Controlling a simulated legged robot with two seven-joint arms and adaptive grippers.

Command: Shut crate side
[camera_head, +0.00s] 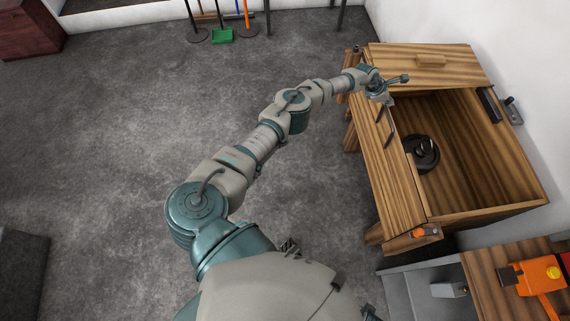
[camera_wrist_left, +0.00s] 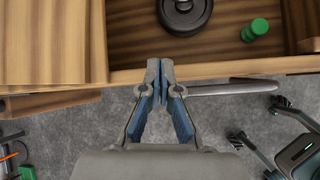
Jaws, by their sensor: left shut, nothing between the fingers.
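The large wooden crate (camera_head: 522,178) stands at the right in the head view, open on top. A wooden panel with a small block handle (camera_head: 430,61) lies at its far end, and a long plank side (camera_head: 397,176) runs along its left. I cannot tell which of these is the movable side. My left gripper (camera_head: 383,92) is at the crate's far left corner. In the left wrist view its fingers (camera_wrist_left: 161,82) are together and empty, at the crate's wooden rim (camera_wrist_left: 225,69); contact is unclear. My right gripper is out of view.
Inside the crate lie a black wheel (camera_head: 422,153) and a green knob (camera_wrist_left: 255,29). An orange tool (camera_head: 535,280) rests on a wooden surface at the lower right. A white wall borders the crate on the right. Grey floor (camera_head: 100,130) at the left is clear.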

